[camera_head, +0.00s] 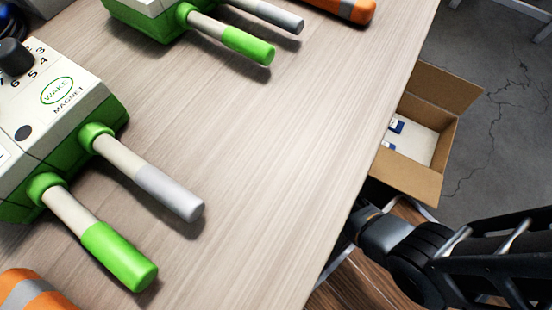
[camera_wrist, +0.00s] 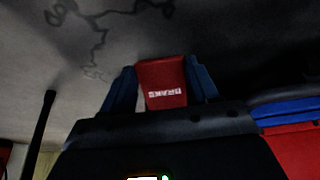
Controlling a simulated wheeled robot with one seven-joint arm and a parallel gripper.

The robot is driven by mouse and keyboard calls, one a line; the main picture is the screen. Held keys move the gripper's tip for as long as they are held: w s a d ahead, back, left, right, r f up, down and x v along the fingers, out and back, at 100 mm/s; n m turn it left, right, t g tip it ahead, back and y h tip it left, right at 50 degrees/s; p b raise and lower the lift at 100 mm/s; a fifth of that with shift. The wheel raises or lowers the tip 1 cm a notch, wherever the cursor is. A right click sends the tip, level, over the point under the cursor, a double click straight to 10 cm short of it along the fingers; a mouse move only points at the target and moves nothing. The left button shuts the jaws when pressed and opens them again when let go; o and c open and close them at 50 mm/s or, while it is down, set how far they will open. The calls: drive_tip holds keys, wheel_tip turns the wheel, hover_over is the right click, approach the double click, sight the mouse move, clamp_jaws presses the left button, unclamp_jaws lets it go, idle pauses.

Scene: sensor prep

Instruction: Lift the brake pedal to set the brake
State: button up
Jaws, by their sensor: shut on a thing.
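The red brake pedal (camera_wrist: 162,82), with white lettering on its face, is in the upper middle of the wrist view. My gripper (camera_wrist: 163,76) has one dark blue finger on each side of it and is shut on it. The rest of the pedal and its mount are hidden behind the gripper body. In the head view the pedal is not visible; my dark arm reaches down past the table's right edge, and the gripper cannot be made out there.
A wooden table (camera_head: 250,160) fills much of the head view, with green and white sensor boxes (camera_head: 60,110) on it. An open cardboard box (camera_head: 425,185) stands beyond its right edge. A blue and red object (camera_wrist: 290,120) lies right of my gripper.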

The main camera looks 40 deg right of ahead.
drive_tip(key=c, duration=0.8)
drive_tip(key=shift+o, duration=0.2)
drive_tip(key=r+p, duration=0.1)
drive_tip(key=g+p, duration=0.1)
drive_tip(key=shift+w+r+g+h+p, duration=0.2)
drive_tip(key=shift+r+g+h+p, duration=0.1)
drive_tip(key=shift+r+p, duration=0.1)
drive_tip(key=shift+w+a+r+g+h+p, duration=0.15)
drive_tip(key=shift+r+g+h, duration=0.1)
drive_tip(key=shift+g, duration=0.55)
drive_tip(key=shift+s+d+r+g+h+p, duration=0.15)
drive_tip(key=shift+r+g+h, duration=0.1)
drive_tip(key=shift+g, duration=0.55)
drive_tip(key=shift+w+a, duration=0.1)
drive_tip(key=o, duration=1.5)
drive_tip(key=shift+r, duration=0.1)
wheel_tip(320, 180, up, 8)
drive_tip(key=p, duration=0.4)
drive_tip(key=shift+w+f+p, duration=0.15)
drive_tip(key=shift+f+p, duration=0.05)
drive_tip(key=shift+p, duration=0.2)
